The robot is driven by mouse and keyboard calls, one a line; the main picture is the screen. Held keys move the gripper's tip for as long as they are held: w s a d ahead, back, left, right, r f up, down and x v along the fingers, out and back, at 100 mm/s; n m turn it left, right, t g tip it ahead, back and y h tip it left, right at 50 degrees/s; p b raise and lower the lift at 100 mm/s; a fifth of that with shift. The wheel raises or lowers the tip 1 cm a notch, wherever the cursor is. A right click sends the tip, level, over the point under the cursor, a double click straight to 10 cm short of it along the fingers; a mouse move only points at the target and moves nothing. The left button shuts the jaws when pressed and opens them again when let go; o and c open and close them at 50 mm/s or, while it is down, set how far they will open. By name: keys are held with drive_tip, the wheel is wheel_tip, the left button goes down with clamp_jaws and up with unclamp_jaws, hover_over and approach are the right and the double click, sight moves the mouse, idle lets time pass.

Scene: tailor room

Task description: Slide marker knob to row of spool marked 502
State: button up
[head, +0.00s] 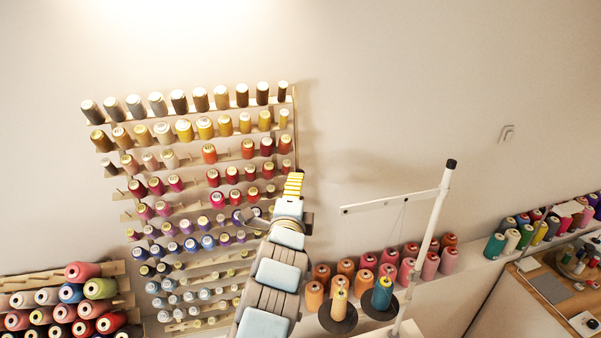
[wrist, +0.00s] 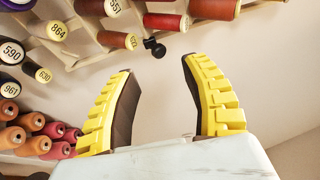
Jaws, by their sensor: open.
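The thread rack (head: 297,130) hangs on the wall in the head view, with rows of coloured spools. A small black knob (wrist: 153,46), which looks like the marker knob, sits at the rack's edge in the wrist view, close to the end of a red-brown spool (wrist: 112,39). My gripper (wrist: 156,68) is open and empty. Its yellow fingers are spread, with the knob beyond the gap between their tips, apart from both. In the head view my gripper (head: 294,184) is at the rack's right side. I cannot make out the knob there, nor a 502 label in either view.
Labelled spools, among them 864 (wrist: 57,30) and 590 (wrist: 11,52), stand left of my fingers. Orange and pink cones (head: 345,268) line a shelf below right. A white thread stand (head: 430,235) rises right of my arm. The wall between is bare.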

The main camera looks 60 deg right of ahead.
sight(300, 170)
drive_tip(key=shift+p+x, duration=0.4)
drive_tip(key=shift+x, duration=3.4)
clamp_jaws()
